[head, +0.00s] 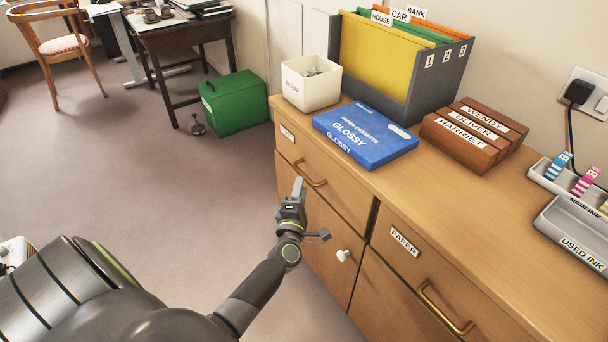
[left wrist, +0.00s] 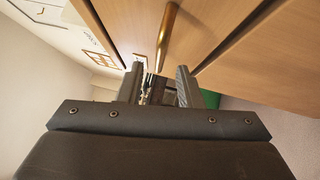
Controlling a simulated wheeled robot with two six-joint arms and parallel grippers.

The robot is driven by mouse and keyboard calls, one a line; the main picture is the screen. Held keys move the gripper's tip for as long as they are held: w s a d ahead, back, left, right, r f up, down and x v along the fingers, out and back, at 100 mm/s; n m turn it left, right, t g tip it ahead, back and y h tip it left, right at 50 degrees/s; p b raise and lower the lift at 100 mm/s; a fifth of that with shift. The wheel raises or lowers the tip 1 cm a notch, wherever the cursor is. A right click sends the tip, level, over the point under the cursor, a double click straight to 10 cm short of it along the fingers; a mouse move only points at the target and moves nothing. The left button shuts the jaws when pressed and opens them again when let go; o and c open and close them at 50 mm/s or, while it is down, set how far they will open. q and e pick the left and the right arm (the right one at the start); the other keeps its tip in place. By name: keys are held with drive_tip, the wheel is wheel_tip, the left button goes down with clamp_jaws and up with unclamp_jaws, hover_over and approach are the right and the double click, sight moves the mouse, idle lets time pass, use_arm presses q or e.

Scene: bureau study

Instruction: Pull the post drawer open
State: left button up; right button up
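The post drawer (head: 341,198) is the upper left drawer of the wooden cabinet, and its front looks flush and shut. Its small label (head: 287,134) is at the upper left of the front. Its brass bar handle (head: 312,181) shows in the head view, partly behind my left gripper (head: 298,188). In the left wrist view the handle (left wrist: 170,35) lies just ahead of my open left gripper (left wrist: 159,72), in line with the gap between the fingers. I cannot tell whether the fingers touch it. My right gripper is not in view.
The paper drawer (head: 425,270) with its own brass handle is to the right. A white knob (head: 344,255) sits on the door below. The cabinet top holds a white box (head: 311,88), a blue glossy-paper box (head: 365,136) and brown files (head: 470,140).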

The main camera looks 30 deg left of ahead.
sight(304, 174)
use_arm(q)
drive_tip(key=shift+x, duration=2.8)
clamp_jaws()
